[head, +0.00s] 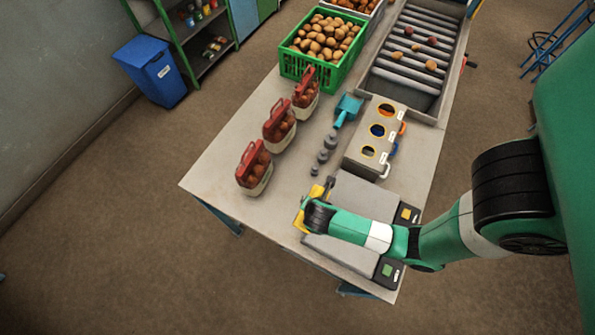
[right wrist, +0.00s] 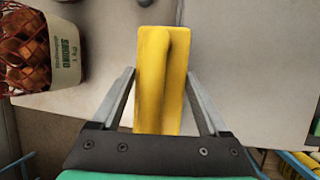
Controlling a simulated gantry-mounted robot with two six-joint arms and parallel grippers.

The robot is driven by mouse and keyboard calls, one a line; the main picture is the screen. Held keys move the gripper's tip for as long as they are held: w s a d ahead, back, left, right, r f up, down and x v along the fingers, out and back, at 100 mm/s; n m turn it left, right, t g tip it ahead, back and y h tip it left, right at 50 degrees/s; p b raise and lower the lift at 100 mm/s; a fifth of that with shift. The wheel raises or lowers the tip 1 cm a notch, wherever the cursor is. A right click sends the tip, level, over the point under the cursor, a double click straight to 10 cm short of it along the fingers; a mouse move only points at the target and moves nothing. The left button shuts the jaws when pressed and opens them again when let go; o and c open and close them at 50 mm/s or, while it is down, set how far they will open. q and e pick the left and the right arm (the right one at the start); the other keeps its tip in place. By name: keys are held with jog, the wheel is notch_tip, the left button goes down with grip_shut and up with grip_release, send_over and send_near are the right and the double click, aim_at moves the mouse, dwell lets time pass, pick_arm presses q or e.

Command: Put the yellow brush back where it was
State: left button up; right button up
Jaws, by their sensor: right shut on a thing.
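The yellow brush (right wrist: 164,75) fills the space between the fingers of my right gripper (right wrist: 160,95) in the right wrist view. It is a flat yellow block with a raised ridge along it. In the head view a yellow part of the brush (head: 299,222) shows beside my right gripper (head: 318,198), partly hidden by the arm. The gripper is shut on the brush over the front part of the table (head: 225,180). I cannot tell whether the brush touches the table. My left gripper is not in view.
Grey weights (head: 323,155), a teal scoop (head: 347,108) and a grey box with round holes (head: 366,162) stand mid-table. Grey scales (head: 362,198) lie beside the arm. A green potato crate (head: 295,66) and roller conveyor (head: 410,76) are behind.

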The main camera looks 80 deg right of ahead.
jog(key=w+d+f, duration=0.1)
jog(key=w+f, duration=0.1)
jog(key=w+d+f+b, duration=0.1)
jog(key=w+d+f, duration=0.1)
jog(key=w+d+f+b, duration=0.1)
jog(key=w+f, duration=0.1)
jog(key=shift+d+f, duration=0.2)
jog(key=shift+f, duration=0.15)
jog(key=shift+w+d+f, duration=0.1)
jog(key=shift+w+f, duration=0.05)
jog(key=shift+f, duration=0.1)
jog(key=shift+w+f+b, duration=0.1)
jog(key=shift+f+b, duration=0.5)
jog(key=shift+f, duration=0.95)
jog(key=shift+f, duration=0.2)
jog(key=o, duration=1.1)
jog(key=shift+r, duration=0.1)
jog(key=shift+c, duration=0.2)
jog(key=shift+r, duration=0.2)
jog(key=p+v, duration=0.3)
jog(key=v, duration=0.9)
